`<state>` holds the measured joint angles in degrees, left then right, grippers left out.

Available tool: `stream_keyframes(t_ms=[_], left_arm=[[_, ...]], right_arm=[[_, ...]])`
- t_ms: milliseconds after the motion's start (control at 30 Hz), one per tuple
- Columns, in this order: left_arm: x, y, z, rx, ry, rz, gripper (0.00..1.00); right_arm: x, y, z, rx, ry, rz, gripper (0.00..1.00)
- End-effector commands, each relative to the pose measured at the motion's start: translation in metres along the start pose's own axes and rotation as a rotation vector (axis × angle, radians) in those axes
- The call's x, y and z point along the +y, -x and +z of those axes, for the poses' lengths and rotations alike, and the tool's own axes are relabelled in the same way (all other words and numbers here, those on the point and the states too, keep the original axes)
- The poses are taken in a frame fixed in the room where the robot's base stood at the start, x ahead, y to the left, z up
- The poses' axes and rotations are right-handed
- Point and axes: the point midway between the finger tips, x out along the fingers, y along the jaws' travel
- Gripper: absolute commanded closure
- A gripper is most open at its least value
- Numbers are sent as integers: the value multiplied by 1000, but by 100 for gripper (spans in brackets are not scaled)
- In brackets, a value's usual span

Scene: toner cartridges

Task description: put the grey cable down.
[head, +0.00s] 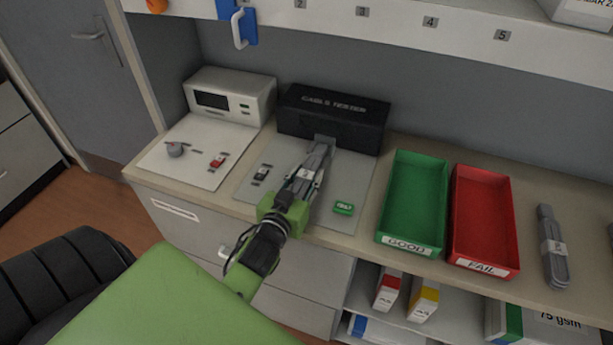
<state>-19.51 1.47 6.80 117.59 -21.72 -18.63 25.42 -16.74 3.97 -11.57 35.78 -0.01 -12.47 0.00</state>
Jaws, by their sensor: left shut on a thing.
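My left gripper (304,183) reaches over the counter in front of the black cable tester (332,117). It is shut on a bundled grey cable (317,160) with a white label band. The cable's far end is at the front of the tester; I cannot tell whether it touches it or rests on the grey mat (340,182). The gripper hides the near part of this cable. A second bundled grey cable (553,265) with a white band lies on the counter at the right. My right gripper is not in view.
A green GOOD tray (409,245) and a red FAIL tray (481,271) stand empty right of the mat. A green button (343,208) sits on the mat. A white device (230,96) stands at the left. Boxes fill the shelf below; another shelf overhangs the back.

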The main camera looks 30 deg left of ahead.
Motion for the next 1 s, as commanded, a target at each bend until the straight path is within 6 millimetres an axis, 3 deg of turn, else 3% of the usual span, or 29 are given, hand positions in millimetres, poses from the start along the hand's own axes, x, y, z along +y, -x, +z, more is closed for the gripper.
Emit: stream_keyframes(t_ms=[100,133,200,633,767,1000], left_arm=[[0,0,2,1,0,0,96],[0,0,2,-1,0,0,65],[0,0,2,0,0,0,53],[0,5,1,0,0,0,53],[0,22,2,-2,0,0,53],[0,70,3,-3,0,-1,53]], right_arm=[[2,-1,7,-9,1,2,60],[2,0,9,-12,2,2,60],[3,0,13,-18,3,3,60],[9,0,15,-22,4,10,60],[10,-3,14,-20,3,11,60],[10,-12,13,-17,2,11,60]])
